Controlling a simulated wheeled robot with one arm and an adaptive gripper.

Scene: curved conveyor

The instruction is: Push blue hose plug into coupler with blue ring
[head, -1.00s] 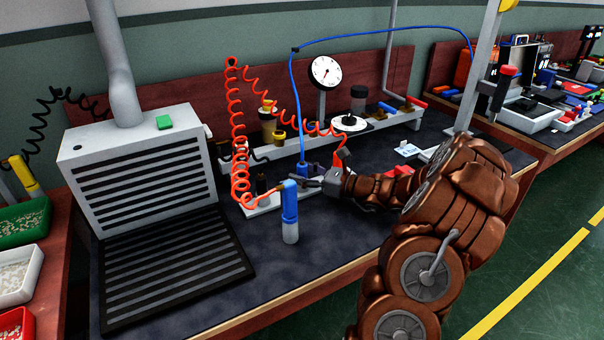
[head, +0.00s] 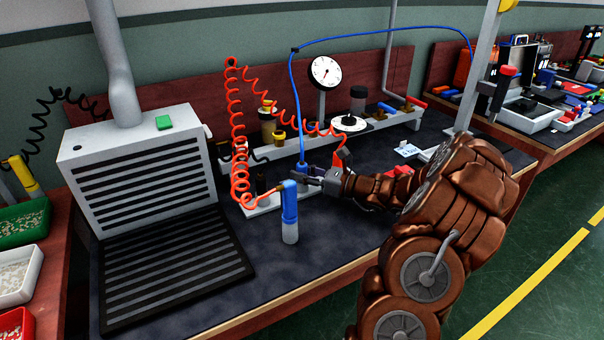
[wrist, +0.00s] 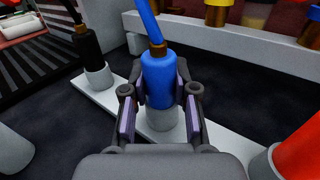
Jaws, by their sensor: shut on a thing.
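The blue hose plug (wrist: 158,80) is upright between the two fingers of my gripper (wrist: 158,103) in the wrist view, and the fingers are shut on it. Its blue hose (wrist: 148,20) rises from the top. Directly below the plug is a light grey coupler (wrist: 160,121) on a white strip (wrist: 100,97). I cannot see a blue ring on it, and I cannot tell how deep the plug sits. In the head view the plug (head: 302,169) shows small at the tips of my gripper (head: 312,175), partly hidden.
A black plug (wrist: 87,45) stands in another coupler to the left; a red one (wrist: 302,150) is at the right. A blue-handled tool (head: 289,203) with a red coiled hose (head: 236,130) stands in front. A grey vented box (head: 140,165) is at the left.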

